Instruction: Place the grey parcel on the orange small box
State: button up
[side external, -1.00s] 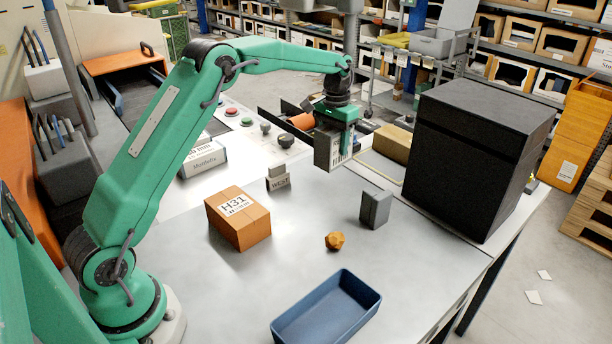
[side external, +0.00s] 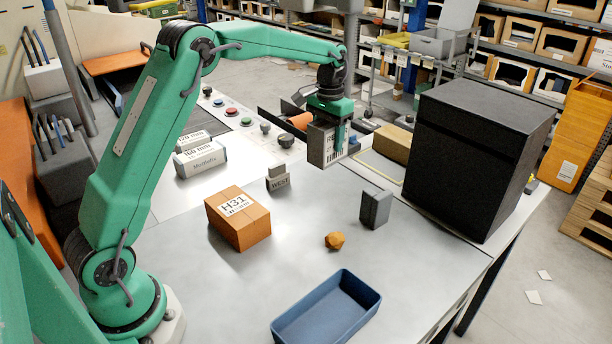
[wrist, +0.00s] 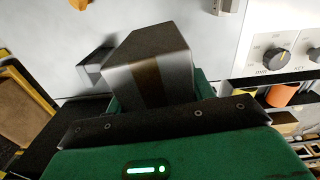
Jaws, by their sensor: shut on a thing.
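The grey parcel (side external: 322,147), with a barcode label on one face, hangs from my gripper (side external: 332,118) above the back of the table. In the wrist view the parcel (wrist: 150,62), with a brown strip down its side, sits between the jaws, which are shut on it. The orange small box (side external: 246,232), labelled H31, stands on the table to the left of my gripper and nearer the camera. Nothing is on its top. My gripper and the parcel are well apart from it. The parcel's underside is hidden in the side view.
A small sign block (side external: 279,182) stands behind the orange box. A grey block (side external: 376,209), an orange-brown lump (side external: 335,240) and a blue tray (side external: 280,322) are on the table. A big black box (side external: 470,160) stands at the right. A button panel (side external: 235,112) is at the back.

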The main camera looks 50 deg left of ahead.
jog(key=s+d+r, duration=0.2)
jog(key=s, duration=0.6)
jog(key=s+d+r, duration=0.2)
jog(key=s, duration=0.7)
jog(key=s+d+r+m, duration=0.1)
jog(key=s+d, duration=0.1)
jog(key=s, duration=0.7)
jog(key=shift+r, duration=0.4)
send_over(236, 205)
notch_tip(236, 205, down, 7)
jog(key=shift+s+f, duration=0.1)
jog(key=shift+f, duration=1.9)
jog(key=shift+f, duration=0.15)
jog(key=o, duration=1.2)
